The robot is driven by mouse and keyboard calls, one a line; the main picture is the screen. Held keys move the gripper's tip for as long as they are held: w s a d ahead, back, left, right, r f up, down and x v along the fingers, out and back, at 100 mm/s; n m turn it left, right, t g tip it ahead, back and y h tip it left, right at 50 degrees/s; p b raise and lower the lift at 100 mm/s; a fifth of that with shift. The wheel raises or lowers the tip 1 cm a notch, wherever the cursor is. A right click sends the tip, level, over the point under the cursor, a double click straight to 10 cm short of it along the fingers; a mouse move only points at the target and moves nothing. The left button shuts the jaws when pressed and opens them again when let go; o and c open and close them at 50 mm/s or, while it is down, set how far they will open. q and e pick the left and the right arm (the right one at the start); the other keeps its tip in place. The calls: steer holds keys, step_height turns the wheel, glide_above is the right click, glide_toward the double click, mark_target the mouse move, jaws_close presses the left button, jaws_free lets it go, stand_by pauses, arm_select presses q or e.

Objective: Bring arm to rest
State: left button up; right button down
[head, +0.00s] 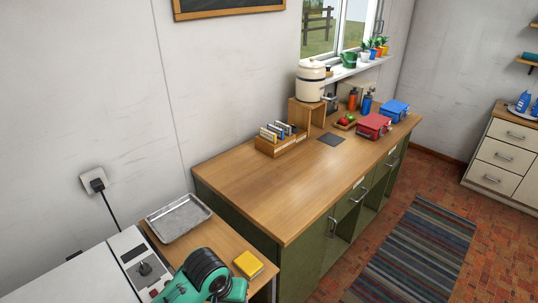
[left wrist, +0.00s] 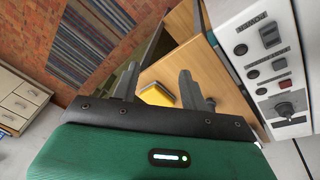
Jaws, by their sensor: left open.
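My left gripper (left wrist: 157,80) shows in the left wrist view with its two grey fingers spread apart and nothing between them. A green and black part of my arm (head: 205,278) shows at the bottom of the head view, with no fingers visible there. A yellow block, like a sponge (head: 248,264), lies on the small wooden top beside my arm. It also shows beyond the fingers in the left wrist view (left wrist: 157,95), apart from them. My right gripper is in neither view.
A metal tray (head: 178,219) lies left of the yellow block. A white appliance with knobs (head: 75,283) stands at the lower left. A long wooden counter (head: 262,190) holds a book rack (head: 280,140), a crock (head: 311,82) and boxes at its far end; its near part is clear.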

arm_select(q)
steer(key=s+a+f+t+y, duration=0.1)
steer(key=s+a, duration=0.6)
steer(key=s, duration=0.3)
steer(key=s+a+f+t+y, duration=0.1)
steer(key=s+a, duration=0.6)
steer(key=s, duration=0.2)
step_height(320, 180, down, 32)
steer(key=g+b, duration=0.2)
steer(key=s+a+f+g+b, duration=0.1)
steer(key=s+a+f, duration=0.2)
steer(key=s+f, duration=1.6)
step_height(320, 180, down, 3)
steer(key=shift+s+r+m, duration=0.1)
steer(key=shift+s+m, duration=0.3)
steer(key=shift+c, duration=1)
